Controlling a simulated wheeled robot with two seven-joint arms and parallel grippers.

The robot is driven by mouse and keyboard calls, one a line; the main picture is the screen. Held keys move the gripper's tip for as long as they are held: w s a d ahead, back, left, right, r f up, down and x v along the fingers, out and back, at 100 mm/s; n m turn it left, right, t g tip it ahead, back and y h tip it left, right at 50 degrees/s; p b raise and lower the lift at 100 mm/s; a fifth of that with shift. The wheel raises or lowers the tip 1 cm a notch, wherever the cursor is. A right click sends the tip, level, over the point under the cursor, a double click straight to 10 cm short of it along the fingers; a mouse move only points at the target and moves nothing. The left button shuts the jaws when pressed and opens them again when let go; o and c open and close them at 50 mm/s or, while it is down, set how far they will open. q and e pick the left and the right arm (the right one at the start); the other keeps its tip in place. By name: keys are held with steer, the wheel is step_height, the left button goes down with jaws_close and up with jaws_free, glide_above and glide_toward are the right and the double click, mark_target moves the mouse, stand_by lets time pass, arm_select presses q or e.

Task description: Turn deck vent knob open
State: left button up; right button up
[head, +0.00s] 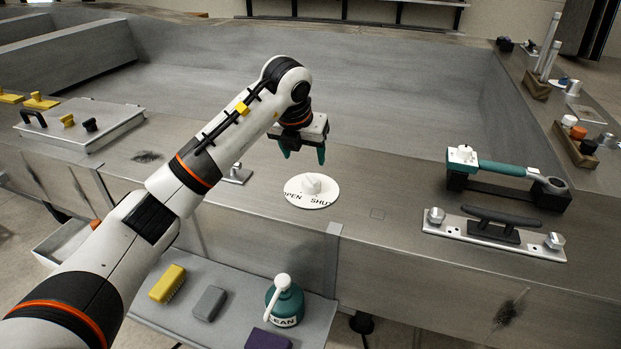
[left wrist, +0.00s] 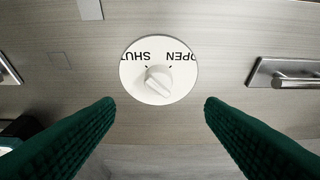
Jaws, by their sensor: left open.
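The deck vent knob (head: 312,184) is white and sits on a round white plate (head: 297,199) lettered OPEN and SHUT, on the grey deck. In the left wrist view the knob (left wrist: 158,80) shows whole, with the lettering upside down. Its raised grip slants, its upper end towards the SHUT side. My left gripper (head: 303,153) hangs above and behind the plate in the head view. Its green fingers (left wrist: 160,108) are wide apart, empty, and clear of the knob. My right gripper is not in view.
A grey hatch lid (head: 80,125) lies to the left. A cleat (head: 494,229) and a green-handled tool (head: 505,169) lie to the right. The deck around the plate is mostly clear.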

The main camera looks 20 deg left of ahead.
mark_target(310, 179)
arm_select(q)
steer(key=p+x, duration=0.3)
steer(key=x, duration=0.8)
steer(key=shift+d+f, duration=0.15)
steer(key=shift+f, duration=0.05)
steer(key=c, duration=1)
steer(key=shift+o, duration=0.2)
